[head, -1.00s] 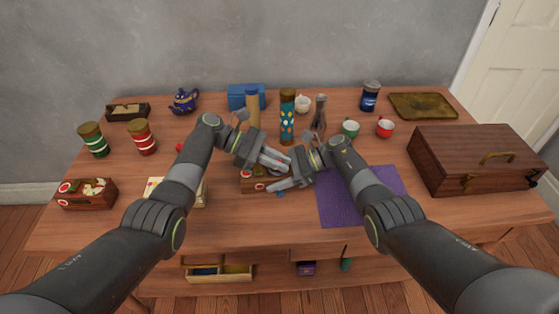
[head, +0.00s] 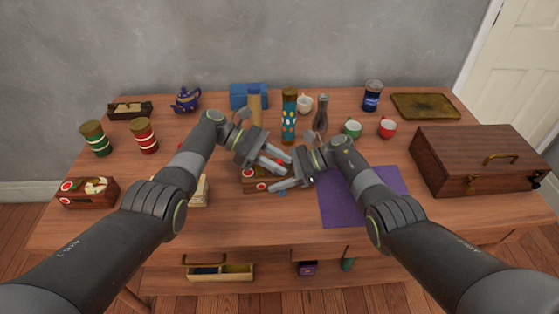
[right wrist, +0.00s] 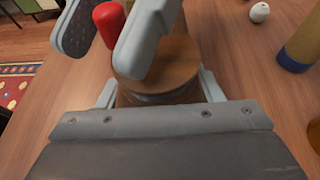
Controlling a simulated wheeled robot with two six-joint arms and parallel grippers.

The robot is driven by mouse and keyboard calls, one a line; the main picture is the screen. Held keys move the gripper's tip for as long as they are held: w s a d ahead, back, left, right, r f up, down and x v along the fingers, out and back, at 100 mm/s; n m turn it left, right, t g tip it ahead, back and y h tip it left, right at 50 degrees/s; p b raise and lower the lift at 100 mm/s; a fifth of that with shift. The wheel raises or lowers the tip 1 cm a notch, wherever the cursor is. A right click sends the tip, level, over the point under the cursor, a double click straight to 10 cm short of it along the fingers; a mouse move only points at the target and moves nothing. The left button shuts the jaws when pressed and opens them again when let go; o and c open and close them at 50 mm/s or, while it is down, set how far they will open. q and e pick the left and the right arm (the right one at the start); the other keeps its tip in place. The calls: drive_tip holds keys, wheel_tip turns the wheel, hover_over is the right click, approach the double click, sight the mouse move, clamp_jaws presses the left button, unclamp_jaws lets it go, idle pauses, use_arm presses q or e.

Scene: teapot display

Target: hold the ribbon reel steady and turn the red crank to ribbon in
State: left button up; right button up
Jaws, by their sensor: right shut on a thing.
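The ribbon reel (head: 262,187), a wooden piece with a red and white round mark, sits on the table at the middle, partly hidden by my grippers. My left gripper (head: 282,164) is over its upper side; whether its fingers grip it cannot be told. My right gripper (head: 280,183) reaches in from the right at the reel's right end. No ribbon is clearly visible.
A purple mat (head: 345,207) lies right of the reel, and a large wooden chest (head: 470,165) farther right. A patterned teal bottle (head: 289,120) and a yellow bottle (head: 254,105) stand close behind. A cream box (head: 199,194) is left. The front table strip is clear.

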use_arm(q)
drive_tip(key=shift+o, duration=0.7)
drive_tip(key=shift+r, duration=0.1)
drive_tip(key=v, duration=0.7)
drive_tip(key=shift+w+a, duration=0.1)
drive_tip(key=shift+a, duration=0.1)
